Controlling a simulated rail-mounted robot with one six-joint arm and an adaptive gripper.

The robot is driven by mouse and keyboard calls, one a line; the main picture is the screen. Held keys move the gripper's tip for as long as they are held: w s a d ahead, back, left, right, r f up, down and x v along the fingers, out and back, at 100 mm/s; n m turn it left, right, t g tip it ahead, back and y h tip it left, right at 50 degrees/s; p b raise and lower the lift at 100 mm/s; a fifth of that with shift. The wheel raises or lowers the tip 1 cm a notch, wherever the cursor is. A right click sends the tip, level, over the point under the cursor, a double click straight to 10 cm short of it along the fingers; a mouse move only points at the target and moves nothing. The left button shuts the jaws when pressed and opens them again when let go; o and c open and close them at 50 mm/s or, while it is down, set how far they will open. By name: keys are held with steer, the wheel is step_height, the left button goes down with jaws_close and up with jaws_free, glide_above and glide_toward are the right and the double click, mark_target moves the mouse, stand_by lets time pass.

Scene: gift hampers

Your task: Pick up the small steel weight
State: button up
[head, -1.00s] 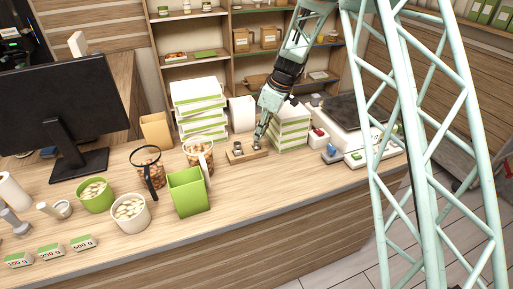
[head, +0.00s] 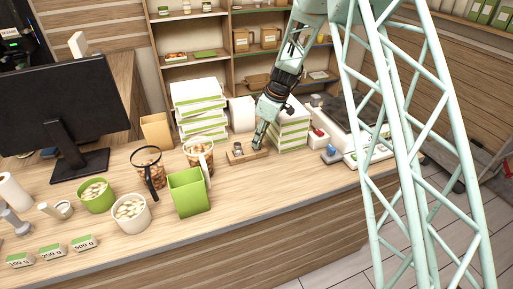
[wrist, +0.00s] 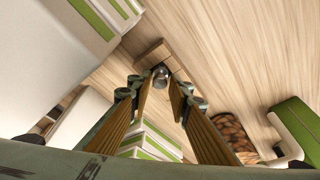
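A small wooden block (head: 248,155) lies on the counter, in front of a stack of white and green boxes. A steel weight (head: 238,148) stands at its left part in the head view. My gripper (head: 257,146) points down at the right part of the block, and its tips are too small there to judge. In the wrist view, a rounded steel weight (wrist: 160,76) shows by the wooden block (wrist: 153,54), between the ends of my two spread fingers (wrist: 160,92). I see a gap on each side of it. I cannot tell whether both views show the same weight.
A green bin (head: 188,195), a nut jar (head: 199,155) and a magnifier (head: 147,160) stand left of the block. Box stacks (head: 290,132) rise close behind my gripper. A scale (head: 365,150) is to the right. The counter's front strip is clear.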

steer(key=shift+x, duration=1)
steer(key=shift+c, duration=0.6)
steer(key=c, duration=0.4)
steer(key=shift+r, duration=0.15)
steer(key=shift+r, duration=1.75)
steer(key=shift+s+d+f, duration=0.1)
steer(key=shift+s+d, duration=0.1)
steer(key=shift+s, duration=0.15)
steer(key=s+d+b, duration=0.1)
steer(key=s, duration=0.3)
steer(key=s+d+r+b, duration=0.1)
steer(key=s+d, duration=0.1)
steer(key=s, duration=0.3)
steer(key=s+d+b, duration=0.1)
steer(key=s+d, duration=0.1)
steer(key=s, duration=0.3)
steer(key=shift+s+d+r, duration=0.1)
steer(key=shift+s+r, duration=0.05)
steer(key=shift+r, duration=0.1)
